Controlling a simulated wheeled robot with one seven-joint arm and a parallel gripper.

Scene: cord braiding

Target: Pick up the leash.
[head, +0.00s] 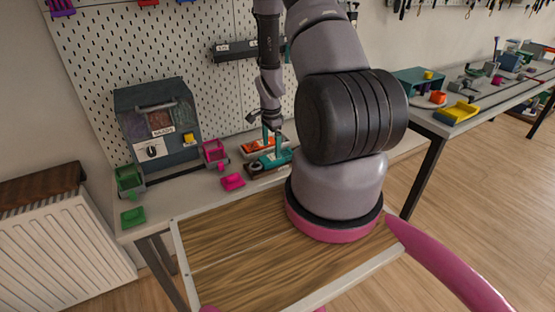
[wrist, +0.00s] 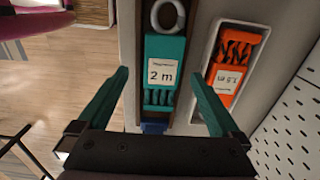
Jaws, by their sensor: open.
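The leash (wrist: 164,98) looks to be the teal bundle with a "2 m" label and a grey ring (wrist: 168,15) at one end. It lies in a narrow dark tray on the bench, and it also shows in the head view (head: 276,158). My gripper (wrist: 159,73) has teal fingers and is open and empty. In the wrist view its fingers stand on either side of the leash; I cannot tell how far above it they are. In the head view my gripper (head: 272,137) is over the leash, partly hidden by my arm.
An orange bundle (wrist: 227,78) in a white tray lies close beside the leash, on the wall side. The pegboard (head: 215,85) rises behind the bench. A grey machine (head: 157,125), a green bin (head: 130,180) and pink bin (head: 214,153) stand to the left.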

